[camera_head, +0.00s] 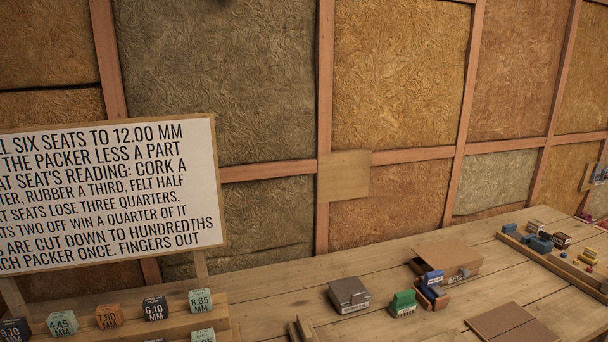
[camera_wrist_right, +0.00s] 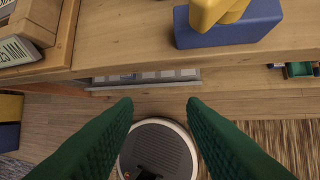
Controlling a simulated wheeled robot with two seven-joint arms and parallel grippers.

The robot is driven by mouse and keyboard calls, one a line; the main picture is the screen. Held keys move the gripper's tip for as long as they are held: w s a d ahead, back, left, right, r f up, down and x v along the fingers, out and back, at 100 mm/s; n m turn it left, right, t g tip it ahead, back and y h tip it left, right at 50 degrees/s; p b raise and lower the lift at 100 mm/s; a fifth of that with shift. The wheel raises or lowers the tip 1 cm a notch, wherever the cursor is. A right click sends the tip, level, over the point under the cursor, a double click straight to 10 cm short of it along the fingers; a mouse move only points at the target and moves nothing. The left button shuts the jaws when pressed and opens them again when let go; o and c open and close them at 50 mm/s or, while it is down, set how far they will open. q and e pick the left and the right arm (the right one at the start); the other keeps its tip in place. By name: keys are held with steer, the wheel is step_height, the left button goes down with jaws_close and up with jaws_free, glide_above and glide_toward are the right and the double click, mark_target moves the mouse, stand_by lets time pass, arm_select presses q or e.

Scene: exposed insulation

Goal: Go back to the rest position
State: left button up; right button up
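My right gripper (camera_wrist_right: 158,104) shows in the right wrist view as two green ridged fingers, spread apart with nothing between them. It points down past the front edge of the wooden table (camera_wrist_right: 130,60), over the floor. Neither gripper nor arm shows in the head view, so my left gripper is hidden from me.
A sign (camera_head: 110,190) stands at the left, above labelled blocks (camera_head: 108,316). A grey-brown block (camera_head: 349,295), a green block (camera_head: 402,303) and an open cardboard box (camera_head: 455,258) lie on the table. In the wrist view, a blue block (camera_wrist_right: 225,32) is near the edge.

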steer(key=s+d+f+m+h, duration=0.1)
steer(key=s+d+f+h, duration=0.2)
steer(key=s+d, duration=0.85)
step_height(320, 180, down, 26)
steer(key=g, duration=0.1)
steer(key=s+d+f+g, duration=0.1)
steer(key=s+d+f, duration=0.2)
steer(key=s+f, duration=1.2)
steer(key=shift+s+f+h, duration=0.25)
steer(key=shift+s+h, duration=0.05)
